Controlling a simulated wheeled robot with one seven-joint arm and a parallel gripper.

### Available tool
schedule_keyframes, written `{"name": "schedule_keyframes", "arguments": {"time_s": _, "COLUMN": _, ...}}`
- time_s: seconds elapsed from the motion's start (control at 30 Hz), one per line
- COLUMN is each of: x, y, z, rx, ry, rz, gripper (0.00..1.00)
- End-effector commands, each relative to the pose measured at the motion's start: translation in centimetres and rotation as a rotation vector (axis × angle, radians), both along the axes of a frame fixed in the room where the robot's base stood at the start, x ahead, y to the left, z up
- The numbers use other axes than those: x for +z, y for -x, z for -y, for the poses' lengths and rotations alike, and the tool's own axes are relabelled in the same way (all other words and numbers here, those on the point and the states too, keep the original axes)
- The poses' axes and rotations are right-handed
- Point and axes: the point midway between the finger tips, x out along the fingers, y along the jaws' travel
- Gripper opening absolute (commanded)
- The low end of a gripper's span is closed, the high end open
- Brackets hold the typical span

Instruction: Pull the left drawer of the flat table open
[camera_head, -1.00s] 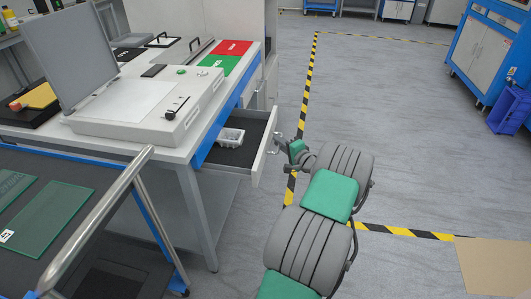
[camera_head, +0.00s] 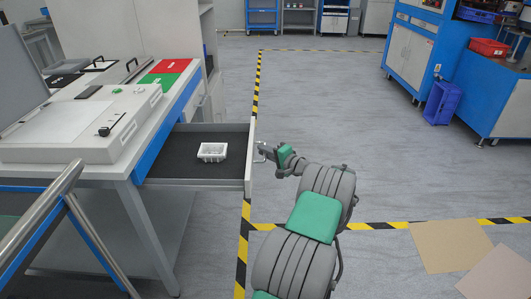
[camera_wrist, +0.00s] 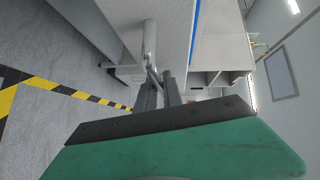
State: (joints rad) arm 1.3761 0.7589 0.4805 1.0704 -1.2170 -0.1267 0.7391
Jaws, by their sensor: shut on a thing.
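The left drawer (camera_head: 195,168) of the flat table (camera_head: 135,172) stands pulled well out to the right in the head view. Its inside is dark, and a small white tray (camera_head: 212,151) lies in it. My gripper (camera_head: 263,152) is at the outer side of the drawer front (camera_head: 250,158), shut on the drawer handle. In the wrist view the metal handle bar (camera_wrist: 149,45) runs up from between my gripper's fingers (camera_wrist: 160,88), beside the pale drawer front (camera_wrist: 172,30). The fingertips are partly hidden by the handle.
A white box device (camera_head: 75,130) with a raised lid stands on the table. A metal rail (camera_head: 45,205) of a cart is at the lower left. Open grey floor (camera_head: 320,105) with yellow-black tape lies right of the drawer. Blue cabinets (camera_head: 420,50) stand at the far right.

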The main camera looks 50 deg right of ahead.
Motion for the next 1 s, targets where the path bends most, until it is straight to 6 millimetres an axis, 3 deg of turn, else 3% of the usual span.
{"name": "schedule_keyframes", "arguments": {"time_s": 0.2, "x": -0.1, "y": 0.0, "z": 0.0, "rx": 0.001, "ry": -0.001, "rz": -0.001, "gripper": 0.0}}
{"name": "schedule_keyframes", "arguments": {"time_s": 0.23, "x": -0.1, "y": 0.0, "z": 0.0, "rx": 0.0, "ry": -0.001, "rz": -0.001, "gripper": 0.12}}
{"name": "schedule_keyframes", "arguments": {"time_s": 0.5, "x": 0.0, "y": 0.2, "z": 0.1, "rx": -0.003, "ry": -0.001, "rz": 0.0, "gripper": 0.32}}
{"name": "schedule_keyframes", "arguments": {"time_s": 0.77, "x": 0.1, "y": 0.6, "z": 0.2, "rx": -0.005, "ry": 0.0, "rz": 0.0, "gripper": 0.32}}
{"name": "schedule_keyframes", "arguments": {"time_s": 1.0, "x": 0.9, "y": 4.9, "z": -0.4, "rx": -0.009, "ry": -0.002, "rz": -0.001, "gripper": 0.32}}
